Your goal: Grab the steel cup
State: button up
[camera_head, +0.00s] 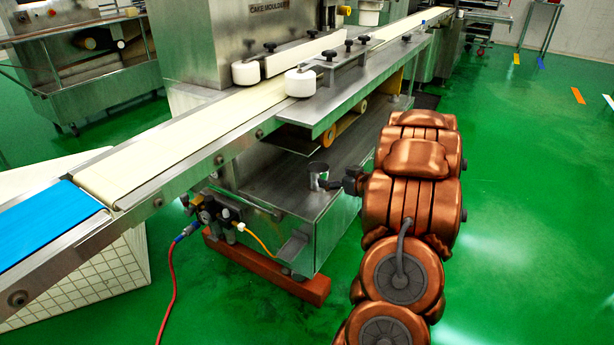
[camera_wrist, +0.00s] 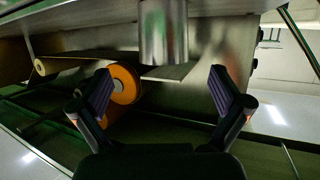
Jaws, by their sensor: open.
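The steel cup (camera_head: 318,174) is a small shiny cylinder standing on the lower steel deck of the machine in the head view. My gripper (camera_head: 333,184) is just to its right at about the same height, its fingers pointing toward it. In the wrist view, which looks turned upside down, the steel cup (camera_wrist: 163,32) shows at the top centre, its rim end toward the picture's middle. My gripper (camera_wrist: 158,76) is open there, with its two black fingers wide apart and nothing between them. The cup lies beyond the fingertips, in line with the gap. I cannot tell the exact distance left between them.
The lower deck (camera_head: 270,184) is bare around the cup. The conveyor (camera_head: 190,140) and a side plate (camera_head: 345,95) overhang it. An orange roller (camera_wrist: 125,84) shows beyond my left finger in the wrist view. Green floor (camera_head: 520,200) lies open at the right.

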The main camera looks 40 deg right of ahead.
aim_at(325, 174)
jog(key=shift+w+d+f, duration=0.1)
jog(key=shift+w+f, duration=0.1)
jog(key=shift+w, duration=0.25)
jog(key=b+x, duration=0.1)
jog(key=x, duration=0.1)
jog(key=shift+w+a, duration=0.25)
jog(key=shift+w, duration=0.05)
jog(key=shift+r+b+x, duration=0.25)
jog(key=shift+b+x, duration=0.4)
jog(key=shift+x, duration=0.5)
jog(key=shift+r+b+x, duration=0.25)
jog(key=shift+b+x, duration=0.4)
jog(key=shift+x, duration=0.5)
jog(key=shift+w, duration=0.15)
jog(key=c, duration=1.3)
jog(key=shift+o, duration=0.2)
jog(key=shift+r, duration=0.15)
